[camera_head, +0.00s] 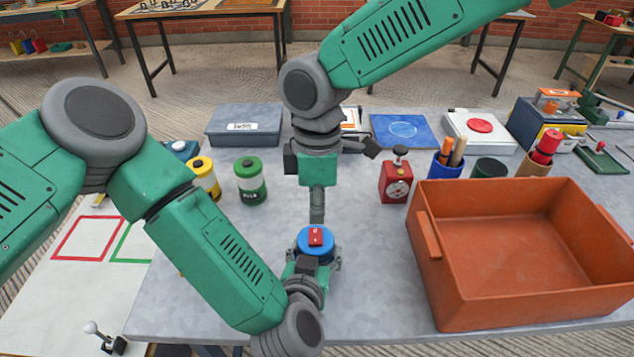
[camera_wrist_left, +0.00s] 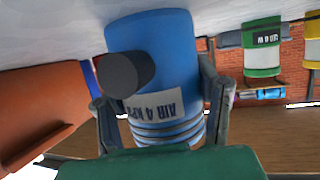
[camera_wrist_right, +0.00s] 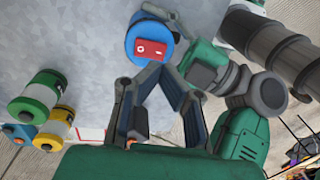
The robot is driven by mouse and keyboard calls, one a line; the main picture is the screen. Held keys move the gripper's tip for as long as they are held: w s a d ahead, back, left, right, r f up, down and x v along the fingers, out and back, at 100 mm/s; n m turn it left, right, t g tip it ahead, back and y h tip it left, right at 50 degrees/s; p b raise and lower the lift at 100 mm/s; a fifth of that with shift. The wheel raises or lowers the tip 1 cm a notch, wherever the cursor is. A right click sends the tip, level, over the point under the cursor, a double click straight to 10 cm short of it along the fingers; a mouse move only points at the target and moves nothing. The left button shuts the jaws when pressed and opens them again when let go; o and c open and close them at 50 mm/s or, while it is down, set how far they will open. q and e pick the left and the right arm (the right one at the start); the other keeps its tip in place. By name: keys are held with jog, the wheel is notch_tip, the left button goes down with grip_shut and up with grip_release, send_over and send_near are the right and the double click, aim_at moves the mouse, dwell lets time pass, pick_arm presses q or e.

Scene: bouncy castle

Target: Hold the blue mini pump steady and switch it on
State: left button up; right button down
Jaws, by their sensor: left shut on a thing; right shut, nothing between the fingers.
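The blue mini pump (camera_head: 303,247) stands on the grey table, with a red rocker switch (camera_head: 316,236) on its top. In the left wrist view the pump (camera_wrist_left: 172,45) appears upside down, with a white "AIR 4 kPa" label and a dark round outlet. My left gripper (camera_wrist_left: 162,112) is shut on the pump's body, one finger on each side. My right gripper (camera_head: 317,218) points down, shut and empty, just above the pump. In the right wrist view its fingertips (camera_wrist_right: 156,66) are close to the red switch (camera_wrist_right: 151,49); I cannot tell whether they touch. The switch's position is unclear.
An orange bin (camera_head: 470,315) stands close on the right. A red gauge device (camera_head: 396,182) is behind it to the left. Green (camera_head: 250,182) and yellow (camera_head: 204,178) canisters stand at the left back. The table front around the pump is clear.

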aim_at(316, 235)
jog(key=f, duration=0.4)
jog(key=shift+s+f, duration=0.3)
jog(key=shift+f, duration=0.1)
jog(key=shift+s+f, duration=0.1)
jog(key=shift+f, duration=0.2)
jog(key=shift+w+r, duration=0.35)
jog(key=shift+w, duration=0.4)
jog(key=shift+r, duration=0.1)
notch_tip(316, 235, up, 14)
jog(key=s, duration=0.1)
jog(key=shift+s+f, duration=0.2)
jog(key=shift+s, duration=0.15)
